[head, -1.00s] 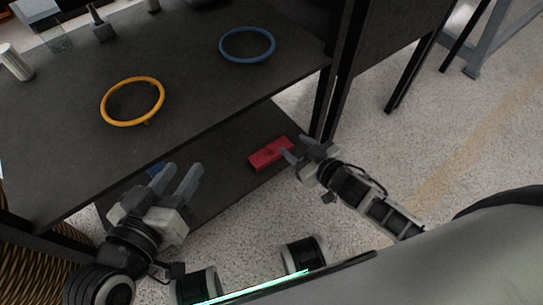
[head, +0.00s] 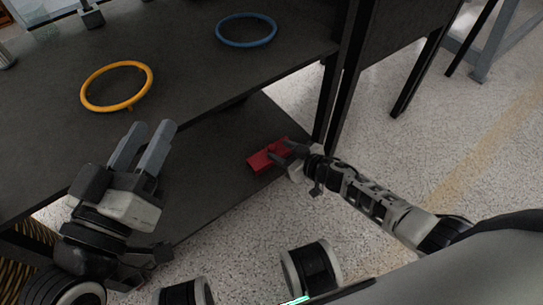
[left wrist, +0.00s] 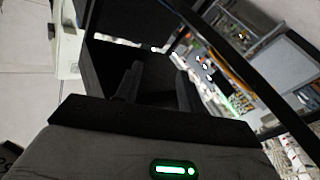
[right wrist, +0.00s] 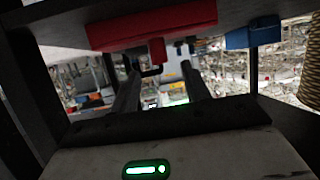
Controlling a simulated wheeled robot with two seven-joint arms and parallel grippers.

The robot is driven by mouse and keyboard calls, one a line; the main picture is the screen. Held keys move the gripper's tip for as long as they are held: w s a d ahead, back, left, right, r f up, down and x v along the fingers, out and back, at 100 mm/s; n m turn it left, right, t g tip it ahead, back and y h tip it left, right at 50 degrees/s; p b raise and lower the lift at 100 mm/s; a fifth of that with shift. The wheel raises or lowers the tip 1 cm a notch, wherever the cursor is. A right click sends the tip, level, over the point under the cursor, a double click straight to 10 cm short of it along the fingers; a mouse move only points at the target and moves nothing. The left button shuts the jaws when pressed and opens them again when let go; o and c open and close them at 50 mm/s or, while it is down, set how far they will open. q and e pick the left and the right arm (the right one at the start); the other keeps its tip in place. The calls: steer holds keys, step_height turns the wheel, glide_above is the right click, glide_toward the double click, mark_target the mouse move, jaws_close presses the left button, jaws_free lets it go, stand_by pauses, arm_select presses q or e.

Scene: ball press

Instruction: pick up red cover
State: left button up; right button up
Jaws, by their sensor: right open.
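The red cover (head: 266,156) is a flat red block lying on the lower shelf (head: 215,165), near its right end. In the right wrist view the red cover (right wrist: 120,30) is at the top, with a small red knob between the finger lines. My right gripper (head: 280,150) is open at the cover's right end, with its fingertips over or beside the knob. I cannot tell if they touch it. My left gripper (head: 152,128) is open and empty, in front of the shelf unit at the left.
An orange ring (head: 117,87) and a blue ring (head: 246,30) are on the upper shelf (head: 180,60), which overhangs the lower one. A black post (head: 339,90) stands just right of the cover. A blue block (right wrist: 253,35) shows in the right wrist view.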

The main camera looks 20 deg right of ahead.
mark_target(274, 149)
steer(key=shift+w+a+f, duration=0.15)
steer(key=shift+w+f, duration=0.1)
steer(key=b+x, duration=0.3)
steer(key=x, duration=0.1)
steer(key=shift+a+f+b, duration=0.1)
steer(key=shift+f+b, duration=0.15)
steer(key=shift+b, duration=0.15)
steer(key=shift+w+r, duration=0.1)
arm_select(q)
step_height(274, 149, up, 7)
steer(key=m+t+h, duration=0.3)
steer(key=m+h, duration=0.1)
steer(key=m, duration=0.2)
steer(key=shift+a+m, duration=0.2)
steer(key=shift+m, duration=0.1)
arm_select(e)
jaws_close()
